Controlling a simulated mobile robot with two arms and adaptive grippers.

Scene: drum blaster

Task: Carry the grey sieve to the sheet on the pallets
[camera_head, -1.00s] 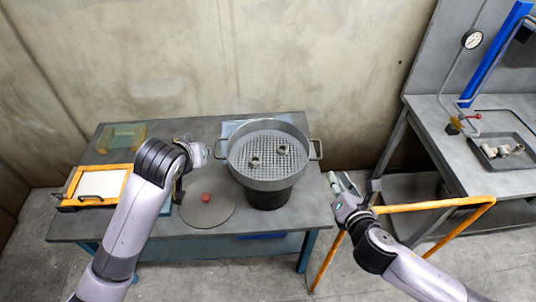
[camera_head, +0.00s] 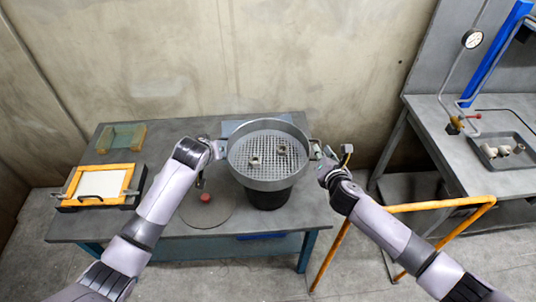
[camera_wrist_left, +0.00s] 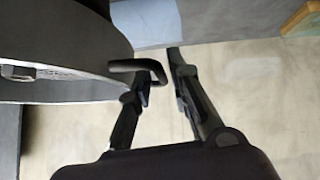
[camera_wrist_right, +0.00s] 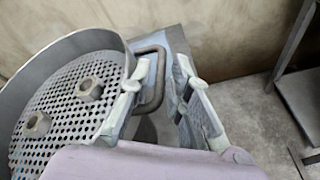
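The grey sieve (camera_head: 268,155) is a round pan with a perforated floor, a side handle at left and right, and two hex nuts inside. It sits on a black drum (camera_head: 268,195) on the table. My left gripper (camera_head: 215,150) is at the left handle. In the left wrist view that handle (camera_wrist_left: 140,66) reaches between the parted fingers. My right gripper (camera_head: 323,158) is at the right handle. In the right wrist view that handle (camera_wrist_right: 153,80) lies between its parted fingers. I cannot make out the pallets with their sheet.
The table (camera_head: 170,145) also holds a round grey lid (camera_head: 215,213) with a red knob, an orange-framed tray (camera_head: 100,184) and a greenish box (camera_head: 121,138). An orange rail (camera_head: 425,206) stands right of the table. A workbench (camera_head: 455,150) with a gauge is farther right.

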